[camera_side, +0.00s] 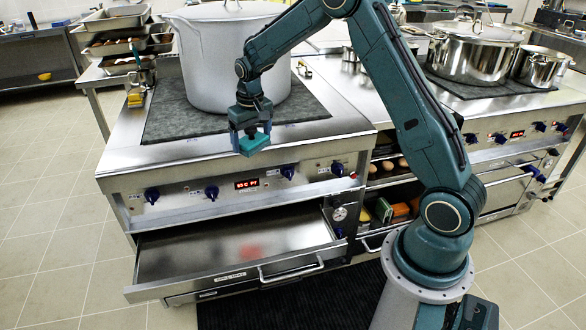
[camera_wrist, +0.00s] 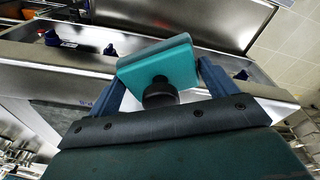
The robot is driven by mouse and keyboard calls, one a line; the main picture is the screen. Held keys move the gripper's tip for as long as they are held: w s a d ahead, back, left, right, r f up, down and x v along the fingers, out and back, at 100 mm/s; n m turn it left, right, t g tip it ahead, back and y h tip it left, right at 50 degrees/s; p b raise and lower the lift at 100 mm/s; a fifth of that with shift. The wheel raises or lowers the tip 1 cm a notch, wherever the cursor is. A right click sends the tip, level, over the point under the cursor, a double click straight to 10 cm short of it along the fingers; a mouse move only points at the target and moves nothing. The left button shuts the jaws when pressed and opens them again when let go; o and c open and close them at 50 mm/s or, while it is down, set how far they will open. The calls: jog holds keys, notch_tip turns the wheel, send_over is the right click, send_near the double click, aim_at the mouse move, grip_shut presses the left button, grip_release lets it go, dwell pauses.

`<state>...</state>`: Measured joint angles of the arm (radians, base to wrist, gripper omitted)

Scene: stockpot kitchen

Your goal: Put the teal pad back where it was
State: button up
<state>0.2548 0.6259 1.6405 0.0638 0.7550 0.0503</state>
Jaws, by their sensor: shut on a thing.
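The teal pad (camera_side: 255,144) is held in my gripper (camera_side: 250,136), in front of the big pot and above the front edge of the stove top. In the wrist view the teal pad (camera_wrist: 160,64) sits tilted between the two blue fingers of my gripper (camera_wrist: 160,78), with a round black knob on its near side. The fingers are shut on its two sides. The open drawer (camera_side: 166,266) is below, in the front of the stove; its visible floor is bare apart from a blurred reddish patch.
A large grey stockpot (camera_side: 208,64) stands on the dark stove plate (camera_side: 180,122) behind my gripper. Blue knobs (camera_side: 212,192) line the front panel below. A shelf with eggs (camera_side: 388,165) and boxes is to the right. Steel pots (camera_side: 474,58) stand at the back right.

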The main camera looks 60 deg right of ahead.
jog(key=w+d+r+m, duration=0.1)
jog(key=d+r+m, duration=0.15)
jog(key=d, duration=0.45)
jog(key=w+d+r+m, duration=0.1)
jog(key=d+r, duration=0.3)
jog(key=d, duration=0.2)
notch_tip(320, 180, up, 7)
jog(key=m, duration=0.3)
send_over(299, 131)
jog(key=f, duration=1.5)
jog(key=shift+s+a+f, duration=0.15)
jog(key=shift+a+f, duration=0.1)
jog(key=shift+a, duration=0.1)
jog(key=shift+f, duration=2.15)
jog(key=shift+f, duration=0.15)
jog(key=o, duration=0.9)
